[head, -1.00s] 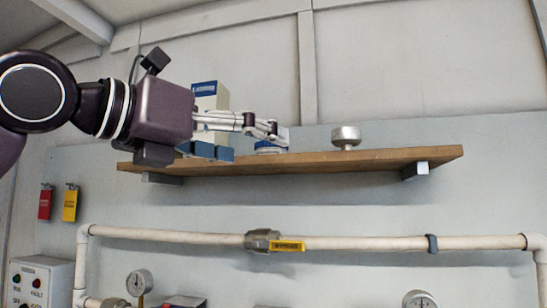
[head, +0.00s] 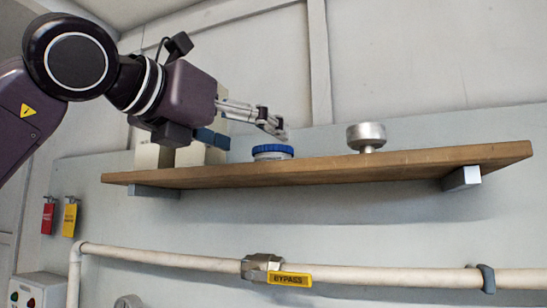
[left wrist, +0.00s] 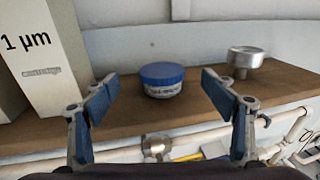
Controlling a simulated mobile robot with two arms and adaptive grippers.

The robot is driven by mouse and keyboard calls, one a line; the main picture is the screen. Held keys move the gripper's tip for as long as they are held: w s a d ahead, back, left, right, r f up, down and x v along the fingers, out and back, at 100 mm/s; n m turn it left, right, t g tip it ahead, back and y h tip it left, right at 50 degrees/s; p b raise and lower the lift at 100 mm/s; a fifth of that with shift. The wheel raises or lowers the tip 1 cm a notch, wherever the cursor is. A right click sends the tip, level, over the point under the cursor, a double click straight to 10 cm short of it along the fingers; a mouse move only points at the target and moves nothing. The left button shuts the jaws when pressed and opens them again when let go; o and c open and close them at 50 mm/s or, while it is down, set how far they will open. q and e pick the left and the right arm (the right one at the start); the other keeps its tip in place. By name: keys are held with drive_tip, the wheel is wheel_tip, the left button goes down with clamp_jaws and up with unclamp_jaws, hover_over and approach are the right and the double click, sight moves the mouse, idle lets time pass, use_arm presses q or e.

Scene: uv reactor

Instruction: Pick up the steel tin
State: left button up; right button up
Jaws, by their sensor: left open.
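My left gripper (head: 277,130) is open and empty, just above the blue-lidded container in the head view. In the left wrist view that container appears between the fingertips, farther off.
Pale boxes (head: 152,156) stand at the shelf's left end, partly hidden by my left arm; one (left wrist: 45,55) reads "1 µm". Below the shelf runs a pipe (head: 380,276) with a yellow "BYPASS" valve handle (head: 290,279). The shelf's right end is clear.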

sight(264, 145)
use_arm(q)
drive_tip(key=p+x, duration=0.2)
drive_tip(key=x, duration=0.2)
drive_tip(key=shift+d, duration=0.15)
drive_tip(key=shift+w+d+f+p, duration=0.15)
drive_tip(key=shift+w+d+p, duration=0.05)
drive_tip(key=shift+w, duration=0.15)
drive_tip(key=shift+w+d+f+p, duration=0.15)
drive_tip(key=shift+w+d, duration=0.1)
drive_tip(key=shift+w, duration=0.1)
drive_tip(key=shift+s, duration=0.1)
drive_tip(key=shift+s+a, duration=0.1)
drive_tip(key=c, duration=1.3)
use_arm(e)
drive_tip(key=r, duration=0.3)
drive_tip(key=shift+s+a, duration=0.25)
